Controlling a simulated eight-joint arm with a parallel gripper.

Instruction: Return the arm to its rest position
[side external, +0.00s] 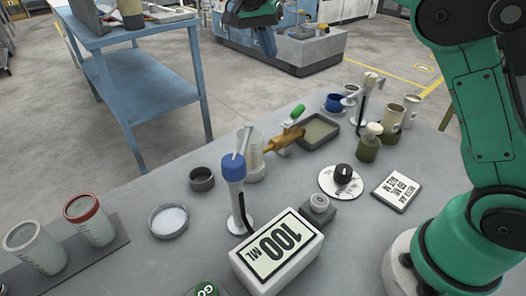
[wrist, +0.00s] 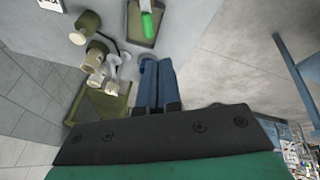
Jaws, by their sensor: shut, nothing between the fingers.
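My gripper (wrist: 157,65) shows in the wrist view with its two blue-grey fingers side by side and closed, with nothing between them. It hangs above the table and touches nothing that I can see. My green arm stands at the right of that view, partly cut off by the frame.
A blue bench (side external: 150,85) stands behind.

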